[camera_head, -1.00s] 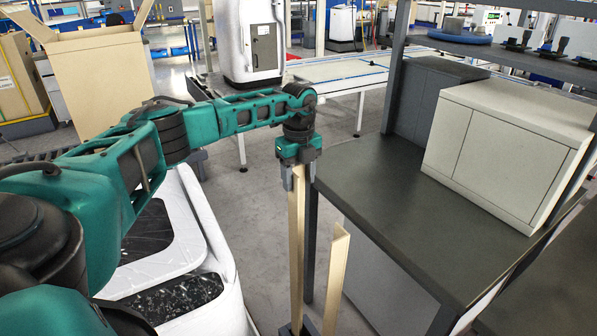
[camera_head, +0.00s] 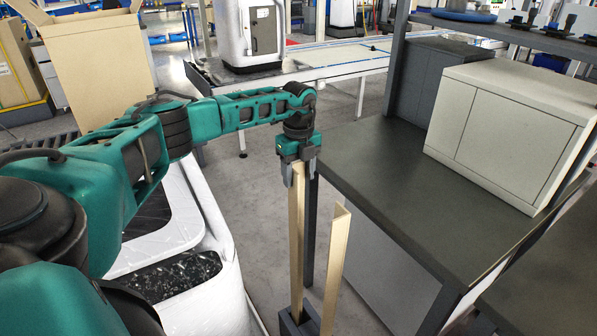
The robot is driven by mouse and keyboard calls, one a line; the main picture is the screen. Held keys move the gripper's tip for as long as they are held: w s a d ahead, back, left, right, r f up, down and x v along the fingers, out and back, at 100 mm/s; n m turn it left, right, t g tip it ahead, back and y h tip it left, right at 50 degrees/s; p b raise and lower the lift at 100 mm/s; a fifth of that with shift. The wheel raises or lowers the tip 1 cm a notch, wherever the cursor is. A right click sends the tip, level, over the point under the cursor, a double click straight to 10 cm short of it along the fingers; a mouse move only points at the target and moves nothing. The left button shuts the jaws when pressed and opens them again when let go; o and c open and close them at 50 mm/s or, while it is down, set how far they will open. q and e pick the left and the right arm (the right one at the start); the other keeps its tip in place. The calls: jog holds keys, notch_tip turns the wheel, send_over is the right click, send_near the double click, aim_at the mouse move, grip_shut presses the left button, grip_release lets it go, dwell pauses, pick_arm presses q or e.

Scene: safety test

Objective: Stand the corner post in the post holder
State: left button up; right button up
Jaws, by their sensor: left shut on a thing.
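My left gripper (camera_head: 298,172) is shut on the top of a long, pale beige corner post (camera_head: 296,235), which hangs close to upright. The post's lower end is at the dark grey post holder (camera_head: 287,325) at the bottom edge of the view. I cannot tell whether it is inside the holder or just over it. A second beige angled post (camera_head: 337,265) stands just right of the held one, slightly tilted in the picture; its foot is also near the holder. The holder is partly cut off by the frame. My right gripper is not in view.
A dark workbench (camera_head: 400,200) with a white cabinet (camera_head: 510,125) stands close on the right, its leg just behind the posts. An open cardboard box (camera_head: 95,70) is at the upper left. A conveyor table (camera_head: 340,60) runs behind. Grey floor is free between.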

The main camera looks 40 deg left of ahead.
pick_arm(q)
jog(key=o, duration=1.5)
jog(key=shift+o, duration=0.3)
jog(key=shift+o, duration=1.2)
jog(key=shift+r, duration=0.1)
notch_tip(320, 180, up, 7)
jog(key=p, duration=0.6)
jog(key=shift+p, duration=0.3)
